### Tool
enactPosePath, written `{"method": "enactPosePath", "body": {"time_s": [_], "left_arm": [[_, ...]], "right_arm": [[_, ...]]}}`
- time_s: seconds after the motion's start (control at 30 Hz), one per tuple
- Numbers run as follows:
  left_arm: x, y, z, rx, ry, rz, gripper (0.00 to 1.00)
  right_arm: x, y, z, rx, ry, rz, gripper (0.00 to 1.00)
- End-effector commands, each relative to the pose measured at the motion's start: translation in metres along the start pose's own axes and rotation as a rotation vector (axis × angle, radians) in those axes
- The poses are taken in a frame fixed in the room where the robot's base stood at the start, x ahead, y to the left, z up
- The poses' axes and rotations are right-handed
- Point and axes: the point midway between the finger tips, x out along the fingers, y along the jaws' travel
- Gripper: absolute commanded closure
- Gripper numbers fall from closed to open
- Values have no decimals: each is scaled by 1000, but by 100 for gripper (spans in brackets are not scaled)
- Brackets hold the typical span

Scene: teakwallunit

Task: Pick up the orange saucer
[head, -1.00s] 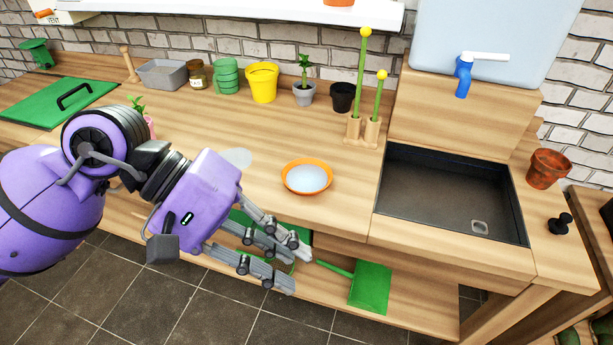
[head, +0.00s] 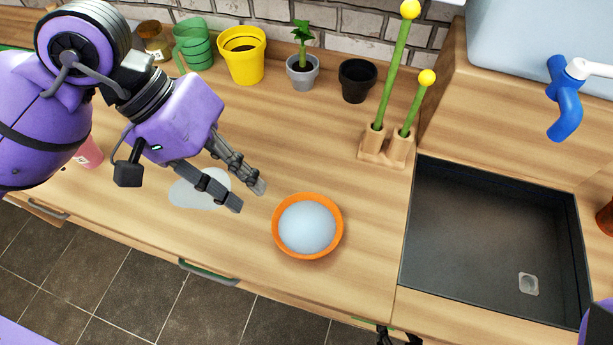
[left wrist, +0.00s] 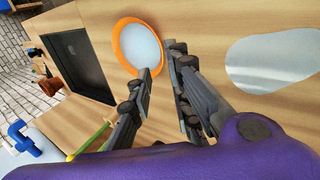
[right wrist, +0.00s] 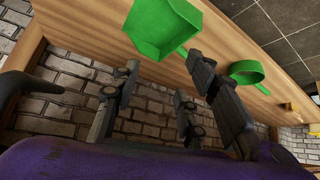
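The orange saucer (head: 335,238) lies flat on the wooden counter, left of the sink; its middle is pale blue-grey. My left gripper (head: 252,198) is above the counter just left of the saucer, fingers apart and empty, pointing toward it. In the left wrist view the saucer (left wrist: 122,53) shows just beyond the fingertips, and no contact is visible. My right gripper shows as dark tips (head: 398,338) at the counter's front edge. In the right wrist view its fingers (right wrist: 163,72) are apart with nothing between them.
A pale flat patch (head: 190,192) lies under my left gripper. A yellow pot (head: 241,65), a potted plant (head: 302,76), a black pot (head: 357,86) and a stick holder (head: 378,150) stand behind. The sink (head: 480,245) is right. A green dustpan (right wrist: 160,32) shows in the right wrist view.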

Motion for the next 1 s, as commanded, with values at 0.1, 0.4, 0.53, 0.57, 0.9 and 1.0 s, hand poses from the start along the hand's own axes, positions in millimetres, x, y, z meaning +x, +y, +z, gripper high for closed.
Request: {"method": "enactPosePath", "body": {"time_s": [0.1, 0.4, 0.53, 0.57, 0.9, 1.0], "left_arm": [[5, 0, 1, 0, -3, 1, 82], [38, 2, 4, 0, -2, 3, 82], [58, 4, 7, 0, -3, 5, 82], [63, 4, 6, -1, -2, 4, 82], [79, 2, 6, -1, -1, 0, 82], [79, 2, 6, -1, -1, 0, 89]], "right_arm": [[-4, 1, 10, 2, -19, 3, 60], [-14, 4, 19, 5, -42, 8, 60], [-17, 4, 9, 7, -28, 8, 60], [-16, 4, 9, 7, -27, 8, 60], [-15, 2, 7, 7, -22, 5, 60], [-15, 2, 8, 7, -24, 5, 60]]}}
